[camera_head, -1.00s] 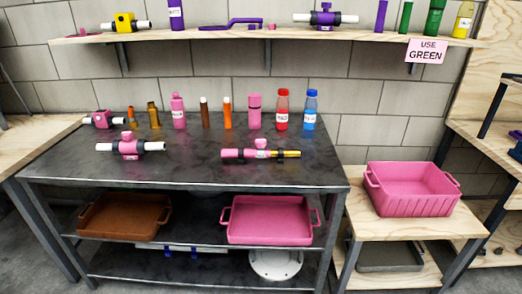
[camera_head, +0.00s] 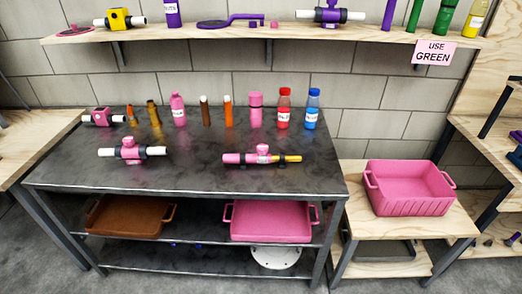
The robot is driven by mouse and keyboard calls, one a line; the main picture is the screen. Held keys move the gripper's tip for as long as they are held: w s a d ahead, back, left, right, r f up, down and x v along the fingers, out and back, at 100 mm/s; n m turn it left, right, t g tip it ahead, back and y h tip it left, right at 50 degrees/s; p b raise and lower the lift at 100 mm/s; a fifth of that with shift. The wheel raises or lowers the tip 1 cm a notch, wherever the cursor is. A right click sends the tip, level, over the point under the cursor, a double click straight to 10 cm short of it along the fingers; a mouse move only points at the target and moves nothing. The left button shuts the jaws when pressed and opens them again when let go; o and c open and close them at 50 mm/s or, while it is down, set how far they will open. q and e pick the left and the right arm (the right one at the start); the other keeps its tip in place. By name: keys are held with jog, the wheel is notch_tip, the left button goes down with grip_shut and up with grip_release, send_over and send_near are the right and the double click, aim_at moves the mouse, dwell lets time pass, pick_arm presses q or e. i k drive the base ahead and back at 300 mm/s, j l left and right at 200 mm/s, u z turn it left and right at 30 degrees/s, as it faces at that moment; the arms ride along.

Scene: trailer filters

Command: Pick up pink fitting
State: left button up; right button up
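Several pink pieces that could be the pink fitting are on the dark metal table (camera_head: 200,172). One pink fitting (camera_head: 131,151) with white tube ends lies at the front left. Another pink fitting (camera_head: 262,152) sits at the front right, on a pink tube with a black ring and a yellow end. A third, blocky pink fitting (camera_head: 101,115) with a white end lies at the back left. I cannot tell which one is meant. Neither of my grippers is in view.
Bottles and tubes, including a red bottle (camera_head: 284,108) and a blue bottle (camera_head: 312,110), stand along the table's back. A pink bin (camera_head: 410,199) stands on the wooden stand at right. Brown (camera_head: 128,227) and pink (camera_head: 271,234) trays sit below. The table's middle front is clear.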

aim_at(243, 159)
jog(key=i+j, duration=0.1)
jog(key=i, duration=0.35)
jog(key=i+j, duration=0.1)
jog(key=i, duration=0.4)
